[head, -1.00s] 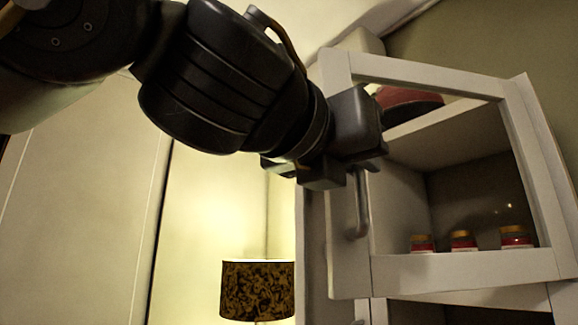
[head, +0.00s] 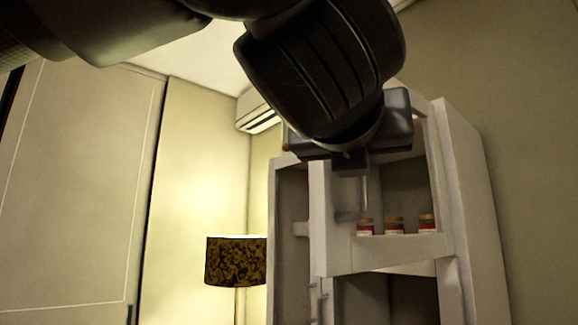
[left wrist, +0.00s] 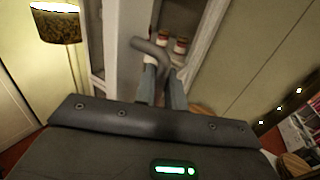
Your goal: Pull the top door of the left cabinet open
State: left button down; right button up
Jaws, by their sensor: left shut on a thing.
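The white cabinet (head: 476,215) stands right of centre in the head view. Its upper door (head: 385,254), a white frame with a see-through pane, stands partly open, its left edge swung out from the body. A gap into the cabinet shows left of that edge. My left gripper (head: 350,170) is at the door's grey bar handle, and its arm hides the upper part of the door. In the left wrist view, the fingers (left wrist: 161,88) are shut on the curved handle (left wrist: 150,47). My right gripper is in neither view.
Several small jars (head: 394,225) with red labels stand inside, seen through the door. A patterned lamp (head: 235,262) stands left of the cabinet, beside a large pale wardrobe door (head: 80,190). An air conditioner (head: 257,115) hangs on the wall behind.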

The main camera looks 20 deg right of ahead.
pick_arm(q)
jog(key=shift+w+a+r, duration=0.15)
jog(key=shift+w+r, duration=0.05)
jog(key=shift+w, duration=0.05)
jog(key=c, duration=1.8)
grip_release()
jog(key=shift+o, duration=1.2)
jog(key=shift+s+d+f, duration=0.1)
jog(key=shift+d, duration=0.1)
jog(key=b+v, duration=0.5)
jog(key=v, duration=0.5)
jog(key=shift+s+a+b, duration=0.25)
jog(key=shift+s+b, duration=0.05)
jog(key=shift+s, duration=0.05)
